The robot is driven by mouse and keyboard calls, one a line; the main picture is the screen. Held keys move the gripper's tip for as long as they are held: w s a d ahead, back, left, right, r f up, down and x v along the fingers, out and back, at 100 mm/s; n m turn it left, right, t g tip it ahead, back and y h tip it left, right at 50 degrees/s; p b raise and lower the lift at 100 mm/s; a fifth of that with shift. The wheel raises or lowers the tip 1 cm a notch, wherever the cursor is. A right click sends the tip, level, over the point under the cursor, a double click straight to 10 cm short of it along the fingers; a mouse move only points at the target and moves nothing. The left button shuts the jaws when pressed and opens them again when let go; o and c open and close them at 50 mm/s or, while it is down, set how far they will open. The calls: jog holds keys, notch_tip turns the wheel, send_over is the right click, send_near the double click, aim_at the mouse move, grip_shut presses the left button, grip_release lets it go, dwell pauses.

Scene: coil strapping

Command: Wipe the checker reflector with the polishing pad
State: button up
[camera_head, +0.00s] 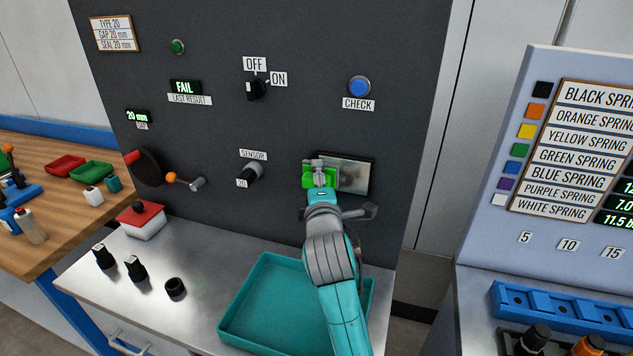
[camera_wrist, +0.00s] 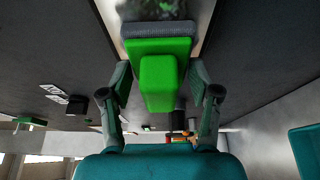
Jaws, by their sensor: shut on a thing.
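The checker reflector (camera_head: 354,177) is a grey, smudged metal plate in a dark frame on the black panel, at the right below the CHECK button. My gripper (camera_head: 321,184) is in front of its left part and is shut on the green polishing pad (camera_head: 312,172). In the wrist view my gripper's fingers (camera_wrist: 161,92) hold the pad's green handle (camera_wrist: 158,80) from both sides. The pad's grey face (camera_wrist: 158,28) is turned to the mottled reflector (camera_wrist: 158,9). I cannot tell for sure whether they touch. The pad covers part of the reflector.
A sensor knob (camera_head: 249,174) and an OFF/ON switch (camera_head: 257,88) stand out from the panel to the left. A display (camera_head: 185,87) reads FAIL. A teal tray (camera_head: 262,290) lies on the bench below. Several black parts and a red-topped box (camera_head: 141,217) stand at the left.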

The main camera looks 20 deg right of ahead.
aim_at(359, 178)
jog(key=shift+d, duration=0.1)
jog(key=shift+s+d, duration=0.95)
jog(key=shift+d, duration=0.4)
jog(key=shift+s+d, duration=0.95)
jog(key=shift+d, duration=0.4)
jog(key=shift+s+d, duration=0.95)
jog(key=shift+d, duration=0.4)
jog(key=shift+w+a, duration=0.1)
jog(key=shift+c, duration=0.5)
jog(key=shift+w+a, duration=0.95)
jog(key=shift+a, duration=0.4)
jog(key=shift+w+a, duration=1)
jog(key=shift+a, duration=0.3)
jog(key=shift+w+a, duration=0.95)
jog(key=shift+a, duration=0.4)
jog(key=shift+s+a, duration=0.6)
jog(key=shift+s, duration=0.2)
jog(key=shift+s+a, duration=0.55)
jog(key=shift+s, duration=0.3)
jog(key=shift+s+a, duration=0.6)
jog(key=shift+s, duration=0.2)
jog(key=shift+s+a, duration=0.9)
jog(key=shift+s, duration=0.3)
